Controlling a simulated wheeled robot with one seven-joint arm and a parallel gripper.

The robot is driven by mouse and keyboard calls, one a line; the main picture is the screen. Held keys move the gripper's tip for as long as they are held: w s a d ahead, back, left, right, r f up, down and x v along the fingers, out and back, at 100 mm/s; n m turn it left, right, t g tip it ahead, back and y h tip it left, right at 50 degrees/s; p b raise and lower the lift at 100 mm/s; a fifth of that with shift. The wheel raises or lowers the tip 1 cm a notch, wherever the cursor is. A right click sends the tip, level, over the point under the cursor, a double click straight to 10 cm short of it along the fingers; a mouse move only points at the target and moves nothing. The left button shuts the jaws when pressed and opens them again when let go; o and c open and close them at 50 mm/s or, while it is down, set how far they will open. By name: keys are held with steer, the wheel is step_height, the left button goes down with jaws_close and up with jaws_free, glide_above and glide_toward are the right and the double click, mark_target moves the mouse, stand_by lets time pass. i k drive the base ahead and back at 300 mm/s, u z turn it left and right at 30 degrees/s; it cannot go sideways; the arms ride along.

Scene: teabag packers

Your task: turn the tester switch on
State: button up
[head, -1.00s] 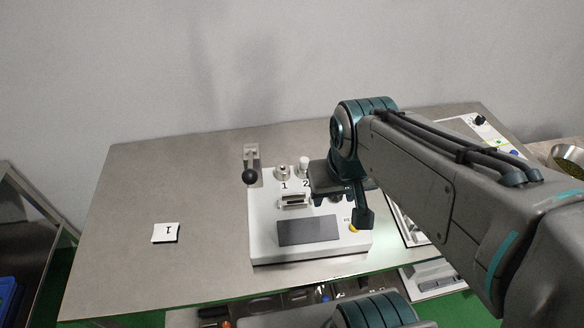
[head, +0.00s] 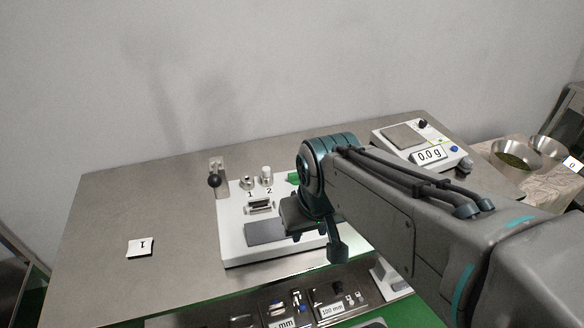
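The tester is a white box (head: 232,247) on the steel table, with a dark blank screen (head: 264,233), a slotted metal part, two knobs marked 1 (head: 247,183) and 2 (head: 266,177), and a black ball lever (head: 214,181) at its back left. My gripper (head: 317,238) hangs over the tester's right front part, its fingers apart, and nothing shows between them. I cannot tell whether it touches the tester. The tester switch cannot be made out; my gripper and arm cover the right side of the box.
A scale (head: 401,152) reading 0.0 g stands at the back right. A white card (head: 140,247) lies on the bare left of the steel table (head: 150,200). An open drawer (head: 318,300) with small parts is below the front edge. Metal bowls (head: 514,153) stand at far right.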

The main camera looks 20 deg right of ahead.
mark_target(293, 178)
steer(key=k, duration=0.9)
steer(key=z, duration=0.65)
steer(key=i, duration=0.95)
steer(key=u, duration=0.6)
steer(key=k, duration=0.1)
steer(key=u, duration=0.1)
